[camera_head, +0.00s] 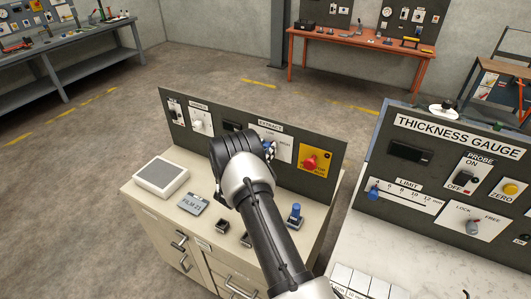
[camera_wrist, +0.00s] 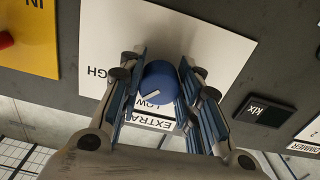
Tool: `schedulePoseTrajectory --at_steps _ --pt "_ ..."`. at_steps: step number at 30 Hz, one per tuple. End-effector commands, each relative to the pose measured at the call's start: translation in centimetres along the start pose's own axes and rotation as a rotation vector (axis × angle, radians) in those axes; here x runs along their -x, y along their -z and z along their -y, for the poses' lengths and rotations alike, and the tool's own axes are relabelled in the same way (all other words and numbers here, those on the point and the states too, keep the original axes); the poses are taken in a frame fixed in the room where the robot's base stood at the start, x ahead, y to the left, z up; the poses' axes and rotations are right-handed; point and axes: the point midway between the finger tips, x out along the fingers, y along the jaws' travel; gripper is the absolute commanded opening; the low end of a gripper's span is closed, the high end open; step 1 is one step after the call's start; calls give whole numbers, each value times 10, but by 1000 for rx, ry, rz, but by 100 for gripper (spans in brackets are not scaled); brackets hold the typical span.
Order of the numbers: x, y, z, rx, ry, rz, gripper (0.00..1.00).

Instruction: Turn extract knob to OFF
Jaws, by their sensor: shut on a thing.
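The extract knob (camera_wrist: 157,80) is blue with a white pointer mark, on a white plate (camera_wrist: 160,30) that appears upside down in the wrist view. The pointer mark lies on the knob's lower side in that view, near the word LOW. HIGH is partly visible at the left; the OFF word is hidden from view. My gripper (camera_wrist: 155,72) is shut on the knob, one finger on each side. In the head view my gripper (camera_head: 269,150) reaches the EXTRACT plate (camera_head: 285,148), and my arm covers part of it.
A red stop button on a yellow plate (camera_head: 317,157) is right of the EXTRACT plate. The dimmer plate (camera_head: 201,122) is to its left. A blue-topped part (camera_head: 295,214) and small dark blocks stand on the bench below. A thickness gauge panel (camera_head: 455,180) stands at the right.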

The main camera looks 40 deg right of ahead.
Motion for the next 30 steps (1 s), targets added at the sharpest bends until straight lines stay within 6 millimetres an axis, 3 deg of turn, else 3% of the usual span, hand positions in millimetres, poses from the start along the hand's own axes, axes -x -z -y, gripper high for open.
schedulePoseTrajectory --at_steps 30 --pt "0 1 -3 967 0 1 8"
